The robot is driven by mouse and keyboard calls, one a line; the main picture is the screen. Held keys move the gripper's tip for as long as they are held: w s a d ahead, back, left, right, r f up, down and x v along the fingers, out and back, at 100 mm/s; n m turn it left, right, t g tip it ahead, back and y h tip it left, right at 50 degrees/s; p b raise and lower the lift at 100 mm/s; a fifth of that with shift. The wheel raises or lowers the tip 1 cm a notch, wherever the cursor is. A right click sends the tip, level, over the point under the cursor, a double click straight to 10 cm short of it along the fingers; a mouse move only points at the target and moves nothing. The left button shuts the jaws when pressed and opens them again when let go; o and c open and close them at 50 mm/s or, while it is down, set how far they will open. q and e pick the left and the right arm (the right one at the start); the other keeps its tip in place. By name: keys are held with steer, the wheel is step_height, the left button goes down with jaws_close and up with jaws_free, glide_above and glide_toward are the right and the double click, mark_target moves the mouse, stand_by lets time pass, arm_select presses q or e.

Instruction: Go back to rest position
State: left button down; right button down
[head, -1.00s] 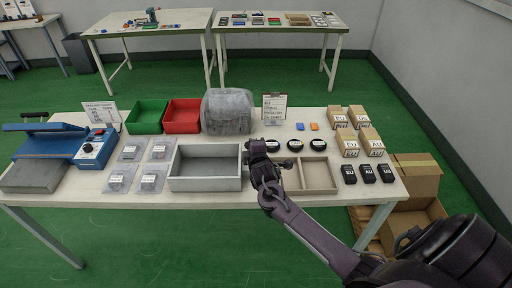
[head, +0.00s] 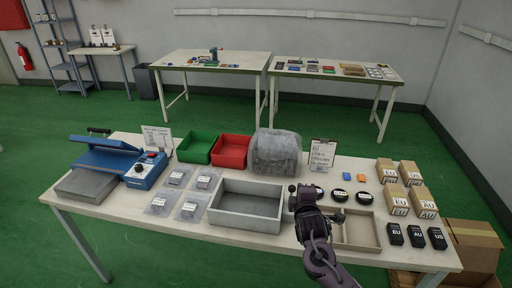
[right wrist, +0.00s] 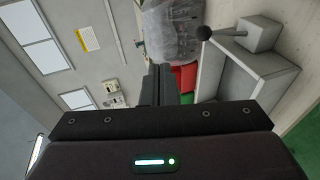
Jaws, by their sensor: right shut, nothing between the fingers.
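My right gripper (head: 306,190) is over the front of the near table (head: 140,222), between the grey tray (head: 247,227) and the beige divided tray (head: 358,240). It is shut and empty. Its dark shut fingers (right wrist: 160,85) also show in the right wrist view, with the grey tray (right wrist: 275,75) to their right. My right arm comes in from the bottom and hides part of the beige tray. My left gripper is not in view.
On the table stand a blue sealing machine (head: 118,162), a green bin (head: 196,147), a red bin (head: 231,152), a grey bag (head: 275,152), a sign (head: 322,154), small boxes (head: 397,206) and black blocks (head: 416,236). A cardboard box (head: 475,240) is at the right.

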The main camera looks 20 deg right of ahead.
steer(key=s+a+f+m+g+y, duration=0.2)
steer(key=s+a+f+m+g, duration=0.1)
steer(key=s+a, duration=0.35)
steer(key=s+a+f+m+g+y, duration=0.2)
steer(key=s+a+m, duration=0.1)
steer(key=s+a, duration=0.3)
steer(key=s+a+r+m+g+y, duration=0.1)
steer(key=s+a+m+g, duration=0.15)
steer(key=s, duration=0.55)
steer(key=s+a+r+m+g+y, duration=0.1)
steer(key=s+m+g, duration=0.2)
steer(key=s, duration=0.5)
step_height(320, 180, down, 33)
steer(key=s+g+b, duration=0.1)
steer(key=b, duration=0.1)
steer(key=s+d+f+b, duration=0.1)
steer(key=s+f, duration=0.8)
steer(key=f, duration=0.1)
steer(key=s+d+f+g+b, duration=0.1)
steer(key=s+d+f, duration=0.1)
steer(key=s+f, duration=0.7)
steer(key=shift+s+d+f+n, duration=0.35)
steer(key=shift+s+n, duration=0.1)
steer(key=shift+s, duration=0.35)
steer(key=shift+g, duration=0.25)
